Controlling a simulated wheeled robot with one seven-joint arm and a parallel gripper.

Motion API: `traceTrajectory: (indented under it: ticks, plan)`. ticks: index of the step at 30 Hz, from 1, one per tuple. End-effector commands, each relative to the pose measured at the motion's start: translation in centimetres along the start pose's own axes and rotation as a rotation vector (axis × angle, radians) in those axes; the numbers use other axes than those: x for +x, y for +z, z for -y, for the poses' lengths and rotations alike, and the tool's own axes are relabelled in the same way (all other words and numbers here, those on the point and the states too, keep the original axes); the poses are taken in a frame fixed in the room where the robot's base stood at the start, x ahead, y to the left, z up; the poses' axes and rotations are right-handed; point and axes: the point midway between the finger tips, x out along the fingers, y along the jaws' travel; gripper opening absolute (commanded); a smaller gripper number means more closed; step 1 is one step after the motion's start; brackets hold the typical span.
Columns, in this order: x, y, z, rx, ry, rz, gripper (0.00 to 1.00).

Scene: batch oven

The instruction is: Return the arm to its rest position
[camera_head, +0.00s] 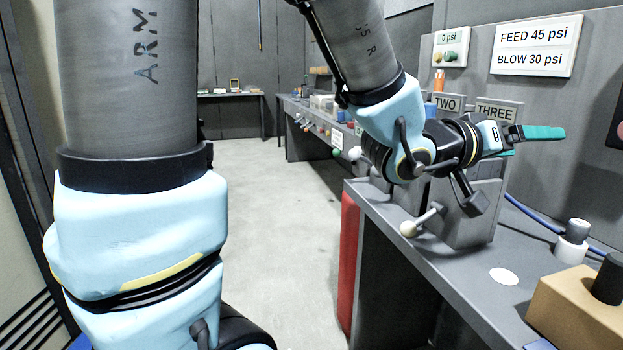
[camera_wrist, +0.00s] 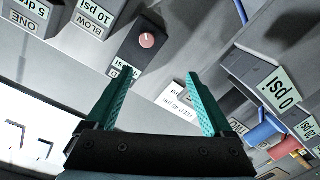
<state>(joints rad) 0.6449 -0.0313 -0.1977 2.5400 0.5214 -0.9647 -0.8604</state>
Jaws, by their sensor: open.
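My gripper (camera_head: 532,138) is at the upper right in the head view, held out to the right above the grey bench. Its teal fingers point toward the back panel, below the FEED 45 psi sign (camera_head: 535,46). In the wrist view my gripper (camera_wrist: 157,92) has its two teal fingers spread apart, with nothing between them. My arm is bent and raised over the bench beside the blocks labelled TWO (camera_head: 447,104) and THREE (camera_head: 497,112). The lower part of those blocks is partly hidden by my wrist.
The grey bench (camera_head: 455,275) runs along the right. On it are a lever with a white knob (camera_head: 409,228), a white-and-grey cylinder (camera_head: 573,242) and a tan box (camera_head: 575,315). A red panel (camera_head: 348,262) stands at the bench's edge. The floor (camera_head: 280,200) in the middle is clear.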

Motion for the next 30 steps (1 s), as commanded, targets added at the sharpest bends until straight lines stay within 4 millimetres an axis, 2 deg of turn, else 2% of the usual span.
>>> traceTrajectory:
  ticks: [10, 14, 19, 23, 25, 27, 30]
  plan:
    - [-1.3, -0.3, 5.8, 0.039, -0.191, 0.03, 0.86]
    - [-2.6, -0.4, 9.3, 0.055, -0.307, 0.058, 0.86]
    - [-5.6, -0.1, 15.0, 0.07, -0.503, 0.126, 0.86]
    - [-10.9, 0.8, 21.1, 0.054, -0.735, 0.238, 0.86]
    - [-14.8, 1.9, 24.2, 0.023, -0.868, 0.328, 0.86]
    - [-19.1, 3.3, 26.4, -0.028, -0.987, 0.433, 0.86]
    - [-25.1, 5.7, 28.0, -0.13, -1.113, 0.592, 0.86]
